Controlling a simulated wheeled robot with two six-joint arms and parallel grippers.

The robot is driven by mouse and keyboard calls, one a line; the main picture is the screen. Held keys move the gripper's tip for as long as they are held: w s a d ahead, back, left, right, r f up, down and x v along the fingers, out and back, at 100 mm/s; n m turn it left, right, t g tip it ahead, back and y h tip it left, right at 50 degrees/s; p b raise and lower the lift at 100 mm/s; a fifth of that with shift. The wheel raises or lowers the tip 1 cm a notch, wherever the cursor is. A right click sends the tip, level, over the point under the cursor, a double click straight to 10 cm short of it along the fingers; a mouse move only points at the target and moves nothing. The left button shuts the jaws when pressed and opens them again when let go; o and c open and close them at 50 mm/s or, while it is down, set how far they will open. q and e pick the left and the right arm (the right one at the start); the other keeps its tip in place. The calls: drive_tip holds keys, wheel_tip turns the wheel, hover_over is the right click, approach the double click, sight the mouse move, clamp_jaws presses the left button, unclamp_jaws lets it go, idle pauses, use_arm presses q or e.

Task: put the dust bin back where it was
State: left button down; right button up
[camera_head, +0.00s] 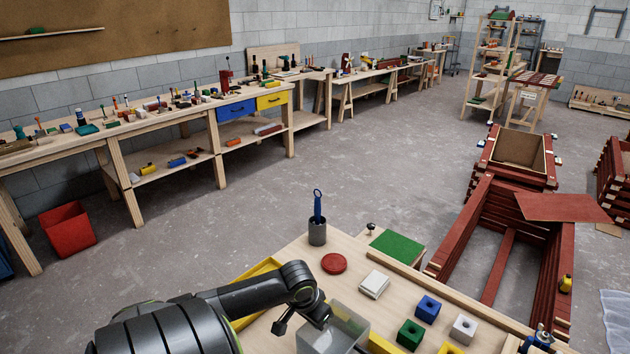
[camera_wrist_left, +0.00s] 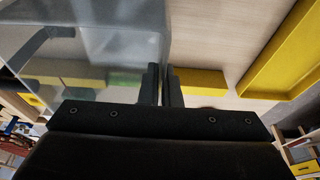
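A clear, see-through bin (camera_head: 335,332) is at the bottom middle of the head view, over the pale worktable (camera_head: 300,252). I take it for the dust bin. It fills the upper left of the wrist view (camera_wrist_left: 100,45), with yellow and green shapes showing through it. My left gripper (camera_head: 322,318) is at its rim; in the wrist view the two fingers (camera_wrist_left: 162,88) are close together with the bin's wall between them. I cannot tell whether the bin touches the table. My right gripper is not in view.
On the worktable are a grey cup (camera_head: 317,233) with a blue tool, a red disc (camera_head: 334,263), a white block (camera_head: 374,284), blue (camera_head: 427,308) and green (camera_head: 410,334) blocks, and a yellow tray (camera_head: 258,272). A red tub (camera_head: 68,230) stands on the floor at left.

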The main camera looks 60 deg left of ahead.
sight(314, 342)
use_arm(q)
drive_tip(key=shift+f, duration=1.5)
drive_tip(key=shift+f, duration=0.15)
drive_tip(key=c, duration=1.6)
unclamp_jaws()
drive_tip(key=shift+c, duration=0.2)
